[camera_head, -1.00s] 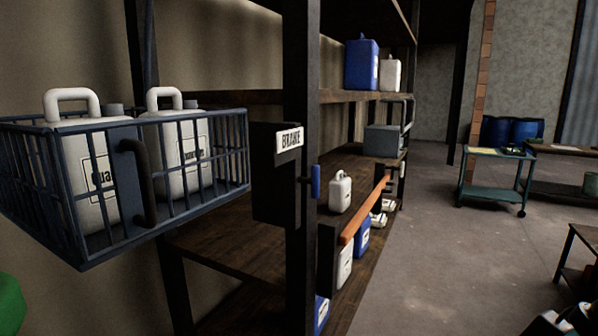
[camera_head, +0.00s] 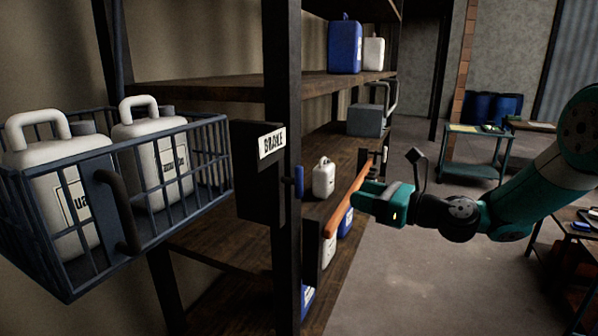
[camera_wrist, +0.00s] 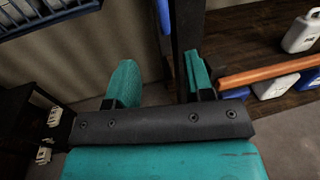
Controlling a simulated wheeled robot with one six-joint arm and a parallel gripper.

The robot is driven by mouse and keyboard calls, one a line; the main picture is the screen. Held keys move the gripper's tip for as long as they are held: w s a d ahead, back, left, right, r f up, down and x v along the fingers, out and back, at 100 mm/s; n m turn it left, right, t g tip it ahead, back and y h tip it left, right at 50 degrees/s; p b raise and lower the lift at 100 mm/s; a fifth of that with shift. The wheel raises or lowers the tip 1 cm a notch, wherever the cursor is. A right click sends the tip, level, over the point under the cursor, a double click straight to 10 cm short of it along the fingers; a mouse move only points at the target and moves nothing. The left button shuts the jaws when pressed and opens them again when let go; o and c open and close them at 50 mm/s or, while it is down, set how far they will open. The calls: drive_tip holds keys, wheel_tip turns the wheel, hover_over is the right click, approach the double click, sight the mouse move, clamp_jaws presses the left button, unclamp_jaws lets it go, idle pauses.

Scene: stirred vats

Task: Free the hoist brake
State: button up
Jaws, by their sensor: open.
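The dark brake box (camera_head: 258,190) with a white BRAKE label is fixed to the near shelf post. A small blue handle (camera_head: 299,181) sticks out on the post's right side. A blue strip (camera_wrist: 164,14), likely that handle, shows at the top of the wrist view. My gripper (camera_head: 357,197) is to the right of the handle, apart from it, pointing left. In the wrist view its teal fingers (camera_wrist: 160,82) are spread and empty. An orange bar (camera_head: 346,206) lies along the shelf edge, partly behind my gripper; it also shows right of the fingers (camera_wrist: 268,77).
A blue wire basket (camera_head: 215,150) with white canisters (camera_head: 160,165) hangs left of the brake box. The shelf post (camera_head: 284,90) stands close to the handle. A white jug (camera_head: 323,178) sits on the shelf. The floor (camera_head: 400,285) at right is open; a teal cart (camera_head: 470,140) stands behind.

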sight(299, 177)
drive_tip(key=p+x, duration=0.6)
drive_tip(key=x, duration=1.1)
drive_tip(key=shift+w+a+r, duration=0.1)
drive_tip(key=shift+w, duration=0.1)
clamp_jaws()
